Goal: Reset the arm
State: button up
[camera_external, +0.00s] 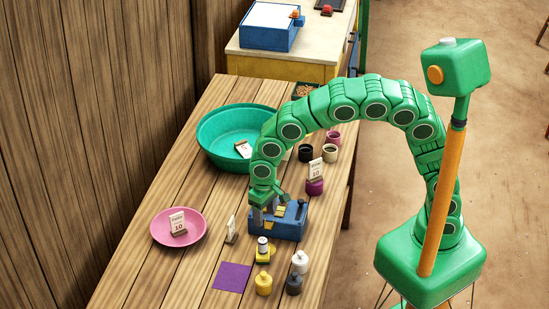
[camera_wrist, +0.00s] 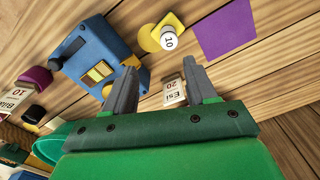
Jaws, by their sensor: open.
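My green arm arches over the wooden table (camera_external: 195,285) from its base at the right. My gripper (camera_external: 268,209) points down beside the blue device with yellow plates (camera_external: 291,224), at its left end. In the wrist view my gripper (camera_wrist: 163,75) has its two grey fingers spread, with nothing between them but table and part of a card (camera_wrist: 174,92). The blue device (camera_wrist: 88,48) lies close by the left finger in that view. Whether the finger touches it I cannot tell.
A yellow piece with a white-topped weight (camera_external: 263,246), several weights and a purple square (camera_external: 232,277) lie in front. A pink plate (camera_external: 190,236) and teal bowl (camera_external: 215,150) hold cards. Dark cups (camera_external: 305,153) stand behind the arm. Bare table lies at front left.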

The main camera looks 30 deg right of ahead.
jog(key=w+d+r+m, duration=0.1)
jog(key=d+r, duration=0.2)
jog(key=d, duration=0.7)
jog(key=w+d+r+g+h, duration=0.1)
jog(key=w+d+r, duration=0.1)
jog(key=d, duration=0.7)
jog(key=w+d+r+m, duration=0.1)
jog(key=d+r, duration=0.2)
jog(key=d, duration=0.7)
jog(key=s+d+r+m, duration=0.1)
jog(key=s+d, duration=0.6)
jog(key=d, duration=0.3)
jog(key=s+d+r+m+y, duration=0.1)
jog(key=s+d, duration=0.7)
jog(key=d, duration=0.1)
jog(key=shift+s+d+r+g, duration=0.2)
jog(key=shift+s+d+g, duration=0.1)
jog(key=shift+d+g, duration=0.1)
